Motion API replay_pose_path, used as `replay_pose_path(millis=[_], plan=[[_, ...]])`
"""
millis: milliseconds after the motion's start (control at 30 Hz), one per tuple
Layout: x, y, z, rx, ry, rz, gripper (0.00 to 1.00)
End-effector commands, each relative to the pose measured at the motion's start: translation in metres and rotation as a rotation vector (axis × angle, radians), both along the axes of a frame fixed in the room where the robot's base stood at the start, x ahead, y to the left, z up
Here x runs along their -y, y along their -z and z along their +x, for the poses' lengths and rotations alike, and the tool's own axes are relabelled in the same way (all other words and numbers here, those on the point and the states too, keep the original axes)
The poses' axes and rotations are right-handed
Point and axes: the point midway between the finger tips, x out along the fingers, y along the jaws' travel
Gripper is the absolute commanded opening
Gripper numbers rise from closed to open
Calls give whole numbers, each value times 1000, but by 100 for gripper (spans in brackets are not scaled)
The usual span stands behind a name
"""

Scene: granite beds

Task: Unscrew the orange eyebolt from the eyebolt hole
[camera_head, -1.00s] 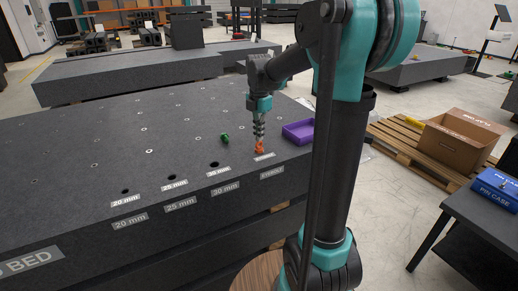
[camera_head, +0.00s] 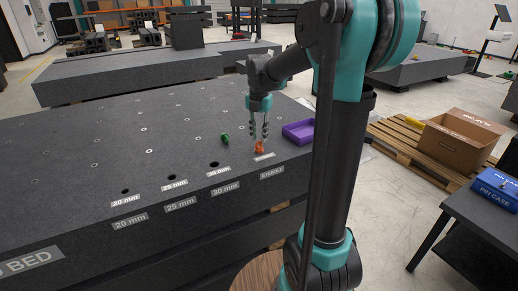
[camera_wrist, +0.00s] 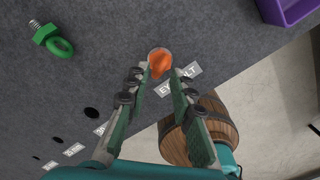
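The orange eyebolt (camera_head: 259,147) stands at the front right of the dark granite bed, by the eyebolt label (camera_head: 271,172). It also shows in the wrist view (camera_wrist: 160,63), between my fingertips. My gripper (camera_head: 259,139) points down over it, with one finger on each side of its upper part. The fingertips lie very close to the orange sides. I cannot tell whether they press on it or stand slightly apart. The eyebolt hole is hidden under the eyebolt.
A green eyebolt (camera_head: 225,139) lies on the bed left of my gripper, and a purple tray (camera_head: 299,132) sits to its right. Open holes with size labels run along the front edge. A cardboard box (camera_head: 457,141) stands on a pallet at right.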

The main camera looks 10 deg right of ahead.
Motion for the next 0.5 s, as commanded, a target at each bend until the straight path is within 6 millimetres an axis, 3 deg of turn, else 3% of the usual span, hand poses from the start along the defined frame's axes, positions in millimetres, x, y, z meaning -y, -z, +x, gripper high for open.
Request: replay_pose_path(millis=[500], plan=[[0, -50, 0, 0, 1, 0, 24]])
